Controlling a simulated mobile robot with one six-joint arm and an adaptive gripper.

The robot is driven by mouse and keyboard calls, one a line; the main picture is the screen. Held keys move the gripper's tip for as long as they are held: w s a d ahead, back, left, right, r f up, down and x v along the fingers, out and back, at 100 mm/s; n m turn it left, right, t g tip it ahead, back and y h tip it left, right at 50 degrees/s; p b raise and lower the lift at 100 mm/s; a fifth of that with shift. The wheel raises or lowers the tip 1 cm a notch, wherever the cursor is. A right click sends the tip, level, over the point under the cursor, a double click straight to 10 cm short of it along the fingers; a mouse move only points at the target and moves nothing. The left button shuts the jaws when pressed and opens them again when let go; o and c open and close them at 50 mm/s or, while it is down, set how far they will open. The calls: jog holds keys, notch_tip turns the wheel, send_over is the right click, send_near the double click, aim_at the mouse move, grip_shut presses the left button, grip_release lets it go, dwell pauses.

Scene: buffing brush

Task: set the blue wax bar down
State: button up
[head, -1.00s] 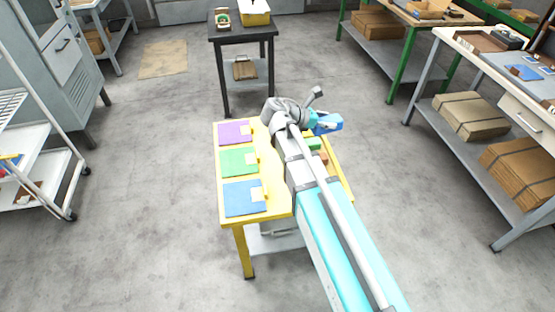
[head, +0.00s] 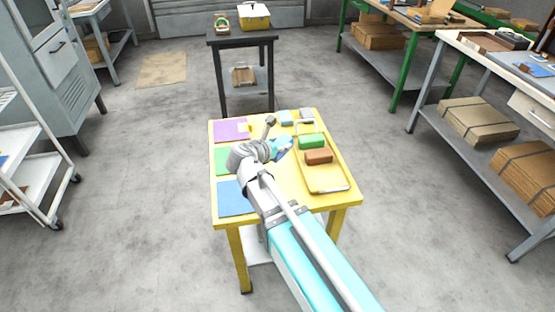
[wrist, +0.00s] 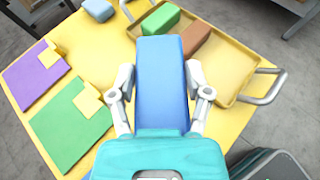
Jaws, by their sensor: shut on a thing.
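My gripper (wrist: 161,82) is shut on the blue wax bar (wrist: 162,60), with one finger on each long side. In the wrist view the bar points away from the gripper, over the yellow table between the mats and the tray; its height is unclear. In the head view my arm largely hides the gripper and bar. The yellow table (head: 284,201) carries a purple mat (head: 228,132), a green mat (head: 221,160) and a blue mat (head: 236,200) along its left side. The tray (head: 325,186) on the right holds a green bar (head: 312,141) and a brown bar (head: 318,157).
A light blue block (head: 285,117) and a grey block (head: 306,115) lie at the table's far edge. Small yellow pieces sit at the mats. A dark table (head: 241,40) stands beyond. The strip between mats and tray looks clear around my arm.

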jog(key=shift+a, duration=0.1)
dwell(0.3)
jog(key=w+f+b, duration=0.3)
jog(key=w, duration=0.1)
jog(key=w+a+f+b, duration=0.1)
jog(key=w+f+b, duration=0.2)
jog(key=w, duration=0.1)
jog(key=w+a+f+b, duration=0.1)
jog(key=w+f+b, duration=0.2)
jog(key=w, duration=0.2)
jog(key=shift+a+f, duration=0.1)
jog(key=shift+a, duration=0.1)
jog(key=shift+s, duration=0.1)
jog(key=shift+w+f+b, duration=0.5)
jog(key=shift+f+b, duration=0.25)
jog(key=shift+b, duration=0.05)
jog(key=shift+f+b, duration=1.2)
jog(key=shift+f, duration=0.05)
jog(key=o, duration=1.3)
jog(key=shift+s+f, duration=0.1)
jog(key=shift+c, duration=0.2)
